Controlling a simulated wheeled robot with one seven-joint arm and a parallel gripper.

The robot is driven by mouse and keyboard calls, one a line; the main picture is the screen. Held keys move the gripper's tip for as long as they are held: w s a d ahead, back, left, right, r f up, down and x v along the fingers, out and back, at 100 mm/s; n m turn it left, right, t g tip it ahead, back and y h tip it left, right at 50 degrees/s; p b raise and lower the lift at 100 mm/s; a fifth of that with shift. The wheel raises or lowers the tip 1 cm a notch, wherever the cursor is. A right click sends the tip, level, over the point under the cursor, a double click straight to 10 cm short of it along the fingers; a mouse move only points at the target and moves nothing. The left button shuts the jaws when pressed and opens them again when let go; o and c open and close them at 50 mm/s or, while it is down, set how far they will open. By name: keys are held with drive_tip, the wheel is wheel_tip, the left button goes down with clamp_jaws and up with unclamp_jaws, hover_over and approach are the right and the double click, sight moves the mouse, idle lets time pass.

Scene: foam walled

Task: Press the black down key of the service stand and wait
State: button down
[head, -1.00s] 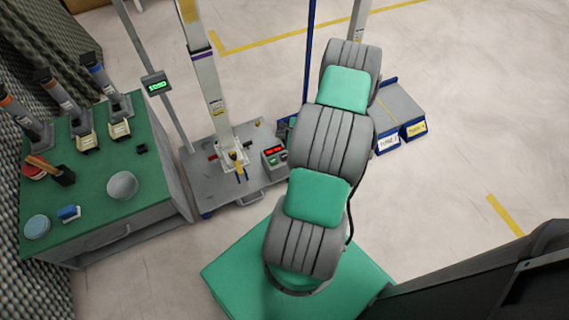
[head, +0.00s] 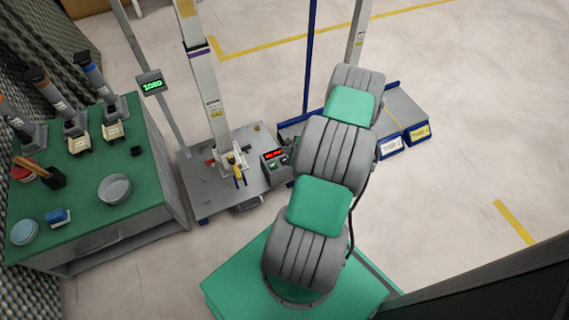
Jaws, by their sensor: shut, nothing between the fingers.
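The service stand appears to be the grey wheeled platform (head: 222,190) with a pale upright column (head: 205,85). A small control box (head: 274,157) with a lit red display sits at its right side, close to my arm. A green key shows on the box; the black down key is too small to make out. My arm reaches up the middle of the picture, past the box's right side. My gripper is not visible; my own arm links seem to hide it. I cannot tell whether it touches the box.
A green-topped bench (head: 85,195) at left holds a bowl (head: 114,189), a blue block (head: 58,217) and several upright tools. A post display (head: 152,85) glows green. A blue-edged platform with labelled blue bins (head: 419,132) stands behind my arm. Floor at right is clear.

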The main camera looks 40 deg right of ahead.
sight(286, 161)
drive_tip(key=shift+f+b, duration=1.1)
drive_tip(key=shift+f, duration=0.75)
idle(0.4)
drive_tip(key=shift+f+b, duration=0.35)
drive_tip(key=shift+f, duration=0.05)
